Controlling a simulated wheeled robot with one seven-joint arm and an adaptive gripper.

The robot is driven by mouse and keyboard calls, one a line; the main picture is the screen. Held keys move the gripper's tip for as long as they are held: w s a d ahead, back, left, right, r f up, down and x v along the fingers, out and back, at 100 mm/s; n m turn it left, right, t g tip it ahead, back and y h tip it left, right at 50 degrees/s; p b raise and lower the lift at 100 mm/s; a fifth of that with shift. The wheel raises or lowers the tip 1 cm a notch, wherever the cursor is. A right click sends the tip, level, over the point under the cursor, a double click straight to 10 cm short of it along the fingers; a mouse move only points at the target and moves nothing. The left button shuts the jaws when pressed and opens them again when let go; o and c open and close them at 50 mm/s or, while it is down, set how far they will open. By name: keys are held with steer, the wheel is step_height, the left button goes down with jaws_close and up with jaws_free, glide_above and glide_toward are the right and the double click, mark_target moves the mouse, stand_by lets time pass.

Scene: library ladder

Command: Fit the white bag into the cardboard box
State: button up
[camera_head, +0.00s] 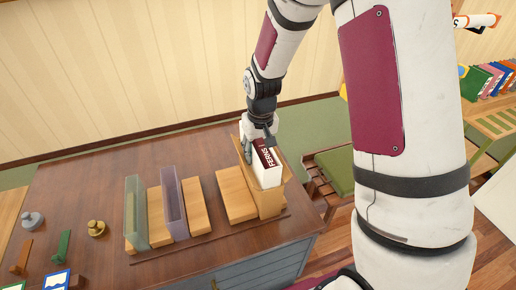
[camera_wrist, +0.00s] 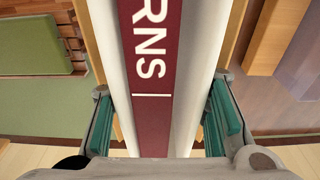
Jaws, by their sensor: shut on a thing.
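The white bag (camera_head: 270,178) has a maroon band with white lettering. It stands upright at the right end of the table, with its lower part inside the cardboard box (camera_head: 269,206) and its upper part showing above the front edge. My gripper (camera_head: 260,143) comes down from above and is shut on the bag's top. In the wrist view the bag (camera_wrist: 152,70) runs between my teal-padded fingers (camera_wrist: 162,122), with tan cardboard on both sides. The bag's bottom is hidden inside the box.
Wooden blocks (camera_head: 236,195) stand left of the box. Farther left are a purple panel (camera_head: 173,203) and a green panel (camera_head: 136,213). A green-cushioned chair (camera_head: 337,168) stands right of the table. The table's back is clear.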

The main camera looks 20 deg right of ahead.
steer(key=shift+f, duration=0.1)
steer(key=o, duration=1.3)
steer(key=shift+o, duration=0.2)
steer(key=r, duration=0.4)
steer(key=s+r, duration=0.1)
steer(key=r, duration=0.7)
steer(key=shift+s, duration=0.2)
steer(key=shift+r, duration=0.3)
steer(key=s+r+t+b, duration=0.2)
steer(key=s+r, duration=0.3)
steer(key=s, duration=0.3)
steer(key=s+r+t+b, duration=0.2)
steer(key=s+r, duration=0.3)
steer(key=s, duration=0.4)
steer(key=shift+b, duration=0.35)
